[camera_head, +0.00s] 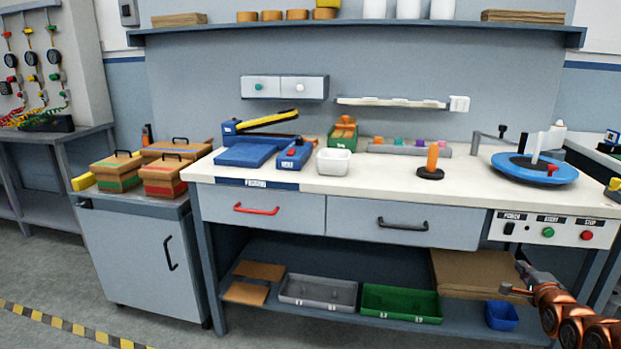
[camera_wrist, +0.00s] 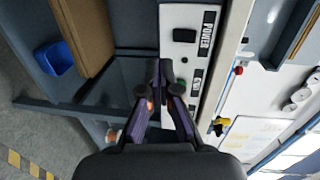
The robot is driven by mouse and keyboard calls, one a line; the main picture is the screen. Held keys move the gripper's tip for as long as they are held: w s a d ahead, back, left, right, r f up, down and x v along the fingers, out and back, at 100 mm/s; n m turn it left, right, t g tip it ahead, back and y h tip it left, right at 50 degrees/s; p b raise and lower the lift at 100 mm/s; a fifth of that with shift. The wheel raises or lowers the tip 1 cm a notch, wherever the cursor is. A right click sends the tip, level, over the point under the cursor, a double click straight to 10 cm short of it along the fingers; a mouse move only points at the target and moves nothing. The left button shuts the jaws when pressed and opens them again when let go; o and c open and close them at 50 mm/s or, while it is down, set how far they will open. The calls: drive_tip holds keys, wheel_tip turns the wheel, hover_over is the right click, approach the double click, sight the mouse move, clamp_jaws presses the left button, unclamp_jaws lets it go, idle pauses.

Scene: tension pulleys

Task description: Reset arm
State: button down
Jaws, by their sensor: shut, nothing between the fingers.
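My gripper (camera_head: 518,281) is at the lower right in the head view, at the end of my copper-coloured arm, in front of the bench's lower shelf. In the wrist view my gripper (camera_wrist: 158,72) is shut with its fingertips together and nothing between them. Beyond the fingertips is the bench's control panel (camera_head: 541,230), with a power switch, a green button and a red button. The panel also shows in the wrist view (camera_wrist: 186,58), turned sideways. I cannot tell the exact gap between the fingers and the panel.
The white worktop (camera_head: 385,178) carries a blue round turntable (camera_head: 510,170), an orange post on a black base (camera_head: 432,160) and a white bin (camera_head: 333,161). A grey tray (camera_head: 318,292), green tray (camera_head: 402,303) and blue bin (camera_head: 502,315) sit on the lower shelf. Floor in front is clear.

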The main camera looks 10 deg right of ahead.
drive_tip(key=w+a+r+n+g+y+p, duration=0.2)
drive_tip(key=w+a+r+n+p, duration=0.15)
drive_tip(key=a+r, duration=0.4)
drive_tip(key=s+a+r+n+g+y+p, duration=0.1)
drive_tip(key=s+a+r+n+g+p, duration=0.15)
drive_tip(key=a, duration=0.45)
drive_tip(key=s+a+r+n+g+y+p, duration=0.1)
drive_tip(key=s+a+r+n+p, duration=0.2)
drive_tip(key=a, duration=0.4)
drive_tip(key=s+a+r+n+g+y+p, duration=0.15)
drive_tip(key=a+p, duration=0.25)
drive_tip(key=a, duration=0.4)
drive_tip(key=s+a+r+n+g+p, duration=0.3)
drive_tip(key=s+a, duration=0.3)
drive_tip(key=s, duration=0.5)
drive_tip(key=s+a+r+n+g+p, duration=0.4)
drive_tip(key=s+a+r+p, duration=0.1)
drive_tip(key=s, duration=0.6)
drive_tip(key=s+a+r+n+g+p, duration=0.3)
drive_tip(key=s+a, duration=0.3)
drive_tip(key=s, duration=0.6)
drive_tip(key=shift+a+r+n+p, duration=0.4)
drive_tip(key=shift+r+n+p, duration=0.15)
drive_tip(key=shift+r+p, duration=0.25)
drive_tip(key=shift+s+d, duration=0.1)
drive_tip(key=shift+d, duration=0.05)
